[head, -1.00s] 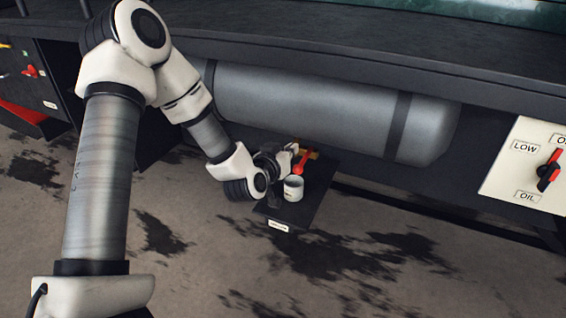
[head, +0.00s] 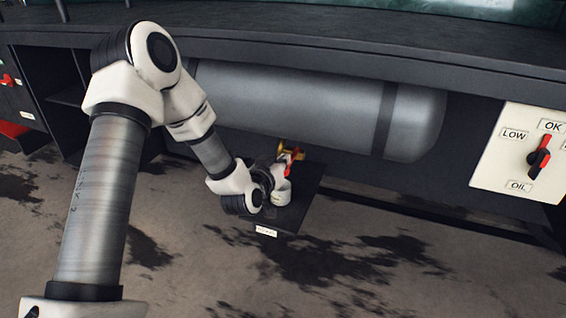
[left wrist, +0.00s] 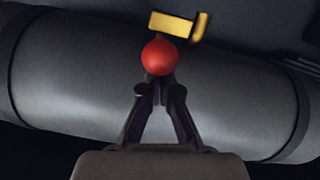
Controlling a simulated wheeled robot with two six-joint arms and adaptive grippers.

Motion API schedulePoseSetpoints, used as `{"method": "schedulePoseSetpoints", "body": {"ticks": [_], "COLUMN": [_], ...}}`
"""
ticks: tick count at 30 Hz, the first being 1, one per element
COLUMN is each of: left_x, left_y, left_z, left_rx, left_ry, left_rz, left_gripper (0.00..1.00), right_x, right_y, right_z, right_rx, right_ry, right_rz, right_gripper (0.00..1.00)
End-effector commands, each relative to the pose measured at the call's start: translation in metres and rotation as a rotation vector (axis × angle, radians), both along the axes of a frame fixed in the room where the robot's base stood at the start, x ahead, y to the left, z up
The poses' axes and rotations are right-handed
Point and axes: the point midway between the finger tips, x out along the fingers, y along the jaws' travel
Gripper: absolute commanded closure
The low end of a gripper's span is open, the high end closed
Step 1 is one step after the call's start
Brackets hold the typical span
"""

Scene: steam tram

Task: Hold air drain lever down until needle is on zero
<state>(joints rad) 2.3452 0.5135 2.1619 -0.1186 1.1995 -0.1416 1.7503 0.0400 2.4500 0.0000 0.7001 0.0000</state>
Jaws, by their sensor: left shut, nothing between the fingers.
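The air drain lever is most likely the red lever (head: 294,157) on a yellow brass fitting (head: 281,152) under the grey tank. In the left wrist view its red ball knob (left wrist: 158,57) shows just past my fingertips, with the brass fitting (left wrist: 175,25) behind it. My left gripper (head: 278,176) is close by the lever in the head view. In the left wrist view its fingers (left wrist: 158,92) are shut with nothing between them. I cannot tell whether they touch the knob. No air needle can be made out. My right gripper is not in view.
The grey tank (head: 290,105) hangs above. A white OIL panel (head: 518,160) with a red-and-black pointer is at right. The stained floor (head: 370,285) in front is clear.

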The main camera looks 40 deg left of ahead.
Motion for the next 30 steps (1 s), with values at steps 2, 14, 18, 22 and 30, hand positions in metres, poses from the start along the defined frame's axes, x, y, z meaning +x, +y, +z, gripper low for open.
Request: {"method": "schedulePoseSetpoints", "body": {"ticks": [2, 14, 18, 22, 30], "left_x": [-0.001, -0.004, -0.004, -0.003, -0.002], "left_y": [0.0, -0.001, -0.001, -0.001, -0.001], "left_z": [-0.011, -0.035, -0.043, -0.048, -0.055], "left_rx": [0.006, 0.05, 0.051, 0.05, 0.048], "left_ry": [-0.026, -0.209, -0.207, -0.206, -0.201], "left_rz": [0.0, 0.0, 0.0, 0.0, -0.001], "left_gripper": [1.0, 1.0, 1.0, 1.0, 1.0], "right_x": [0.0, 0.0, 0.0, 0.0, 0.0], "right_y": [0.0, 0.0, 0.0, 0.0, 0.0], "right_z": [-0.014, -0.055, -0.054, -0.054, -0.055], "right_rx": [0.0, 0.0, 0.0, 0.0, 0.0], "right_ry": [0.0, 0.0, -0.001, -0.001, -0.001], "right_rz": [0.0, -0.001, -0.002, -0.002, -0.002], "right_gripper": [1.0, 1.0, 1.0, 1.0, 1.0]}}
